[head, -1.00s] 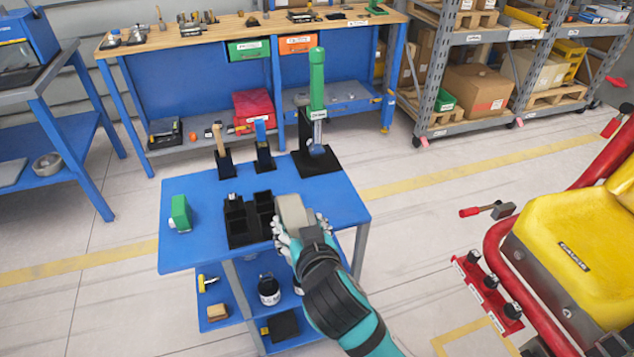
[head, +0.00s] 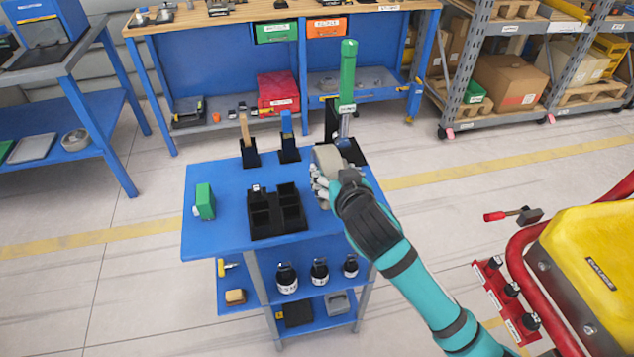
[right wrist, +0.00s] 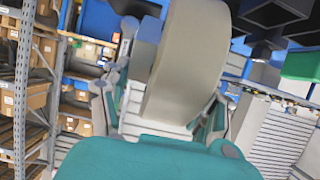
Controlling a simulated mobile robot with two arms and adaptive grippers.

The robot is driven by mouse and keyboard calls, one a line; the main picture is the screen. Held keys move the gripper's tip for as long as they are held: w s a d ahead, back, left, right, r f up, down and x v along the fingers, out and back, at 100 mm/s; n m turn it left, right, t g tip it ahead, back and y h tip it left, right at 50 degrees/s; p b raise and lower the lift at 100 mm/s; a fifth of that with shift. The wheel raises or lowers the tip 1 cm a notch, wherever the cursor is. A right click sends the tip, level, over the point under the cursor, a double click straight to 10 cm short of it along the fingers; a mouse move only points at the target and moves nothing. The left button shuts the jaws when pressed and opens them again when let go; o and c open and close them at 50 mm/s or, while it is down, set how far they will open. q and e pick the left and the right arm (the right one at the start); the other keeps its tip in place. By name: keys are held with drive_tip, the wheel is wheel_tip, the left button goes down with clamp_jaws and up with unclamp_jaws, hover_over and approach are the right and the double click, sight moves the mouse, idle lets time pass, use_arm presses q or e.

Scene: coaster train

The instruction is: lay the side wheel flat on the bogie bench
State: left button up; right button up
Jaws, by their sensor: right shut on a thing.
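My right gripper (head: 326,184) is shut on a thick, round grey-beige wheel, the side wheel (head: 326,157). In the head view the wheel shows above the right part of a blue cart top (head: 222,235), near the base of a green-handled tool. In the right wrist view the wheel (right wrist: 188,62) stands on edge between the fingers and fills the middle. Its far side is hidden. My left gripper is not in view. No label shows which surface is the bogie bench; a wooden-topped blue workbench (head: 225,22) stands behind the cart.
The cart bears a black divided tray (head: 277,233), a green block (head: 204,201), two upright tools in black holders and the tall green-handled tool (head: 347,75). Shelving (head: 455,75) stands at the back right. A red-framed yellow machine (head: 595,250) stands at the right. Floor lies between.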

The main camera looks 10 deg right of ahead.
drive_tip(key=w+d+f+p, duration=0.1)
drive_tip(key=w+d+f, duration=0.2)
drive_tip(key=d, duration=0.1)
drive_tip(key=shift+w+d, duration=0.2)
drive_tip(key=shift+d, duration=0.15)
idle(0.4)
drive_tip(key=shift+f, duration=0.15)
drive_tip(key=o, duration=1.4)
drive_tip(key=shift+s+f, duration=0.1)
drive_tip(key=shift+f, duration=0.3)
drive_tip(key=o, duration=0.3)
drive_tip(key=shift+s+r, duration=0.1)
drive_tip(key=shift+s, duration=0.05)
